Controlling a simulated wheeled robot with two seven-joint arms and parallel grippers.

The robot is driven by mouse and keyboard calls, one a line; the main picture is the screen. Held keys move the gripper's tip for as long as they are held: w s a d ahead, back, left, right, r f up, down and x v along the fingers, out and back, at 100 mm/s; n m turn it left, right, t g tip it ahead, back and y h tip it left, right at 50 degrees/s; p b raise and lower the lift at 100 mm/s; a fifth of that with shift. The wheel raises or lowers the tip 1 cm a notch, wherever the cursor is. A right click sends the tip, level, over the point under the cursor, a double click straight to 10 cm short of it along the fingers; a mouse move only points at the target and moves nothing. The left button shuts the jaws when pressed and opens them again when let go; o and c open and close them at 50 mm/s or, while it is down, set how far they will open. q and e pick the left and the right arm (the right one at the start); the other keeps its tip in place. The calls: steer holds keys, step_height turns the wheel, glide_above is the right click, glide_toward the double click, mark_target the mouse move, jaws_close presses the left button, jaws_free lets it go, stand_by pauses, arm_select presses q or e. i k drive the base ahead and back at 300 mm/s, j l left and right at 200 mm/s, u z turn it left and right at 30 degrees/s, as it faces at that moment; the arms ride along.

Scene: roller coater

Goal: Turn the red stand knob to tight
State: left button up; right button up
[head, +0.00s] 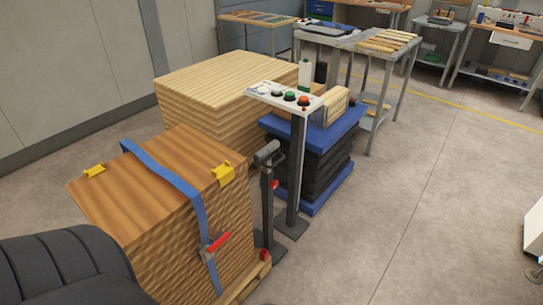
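A dark roller stand (267,205) stands upright just right of the strapped wood stack. It carries a grey roller head (267,152) on top. A small red knob (275,184) sticks out on the right side of its post, below the roller head. I cannot tell from its look whether it is tight or loose. Neither of my grippers is in view, and nothing touches the knob.
A wood stack (150,185) with a blue strap and red-handled buckle (219,241) stands left of the stand. A control panel (285,97) on a dark post stands close behind right, before a blue lift table (340,140). The floor (400,230) at right is clear.

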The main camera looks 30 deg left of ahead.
mark_target(274, 184)
steer(key=u, duration=1.15)
